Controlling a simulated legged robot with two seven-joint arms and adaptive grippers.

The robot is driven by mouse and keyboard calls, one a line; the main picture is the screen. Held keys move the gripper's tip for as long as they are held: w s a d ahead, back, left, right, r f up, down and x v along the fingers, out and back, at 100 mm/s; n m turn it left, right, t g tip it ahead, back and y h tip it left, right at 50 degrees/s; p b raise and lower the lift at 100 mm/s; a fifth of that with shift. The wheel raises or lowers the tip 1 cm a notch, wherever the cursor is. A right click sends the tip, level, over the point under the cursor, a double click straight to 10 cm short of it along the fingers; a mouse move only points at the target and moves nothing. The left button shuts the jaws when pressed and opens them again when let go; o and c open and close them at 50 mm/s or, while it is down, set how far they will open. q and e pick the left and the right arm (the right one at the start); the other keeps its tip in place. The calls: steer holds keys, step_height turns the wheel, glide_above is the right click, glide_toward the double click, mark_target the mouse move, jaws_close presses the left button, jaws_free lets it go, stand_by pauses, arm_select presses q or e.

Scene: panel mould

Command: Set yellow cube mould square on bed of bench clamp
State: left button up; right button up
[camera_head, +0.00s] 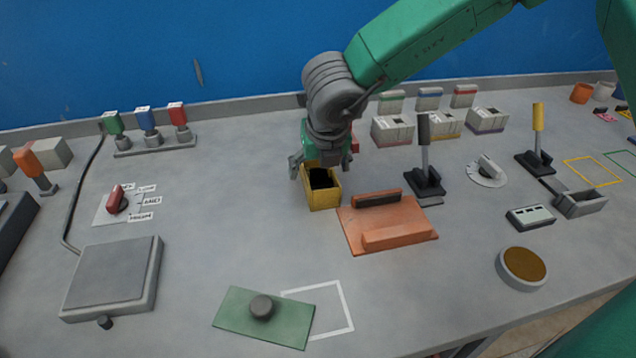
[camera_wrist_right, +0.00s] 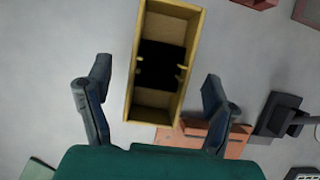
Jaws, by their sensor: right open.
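The yellow cube mould (camera_head: 323,199) is an open-topped box with a dark inside, standing on the grey bench at the left back corner of the bench clamp. The bench clamp (camera_head: 372,228) has an orange bed with a dark bar at the back and an orange block at the front. My right gripper (camera_head: 320,166) is open above the mould, with a finger to each side. In the right wrist view the mould (camera_wrist_right: 153,115) lies ahead of and between the spread fingers (camera_wrist_right: 155,100), with gaps on both sides.
A black-handled lever (camera_head: 425,180) stands behind the clamp's right side. A green plate with a knob (camera_head: 240,312) and a white outline lie in front. Small labelled boxes (camera_head: 392,135) stand behind. A scale-like plate (camera_head: 112,275) is at left.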

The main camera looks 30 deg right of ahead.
steer(key=shift+x, duration=0.9)
steer(key=shift+r, duration=0.15)
steer(key=c, duration=1.6)
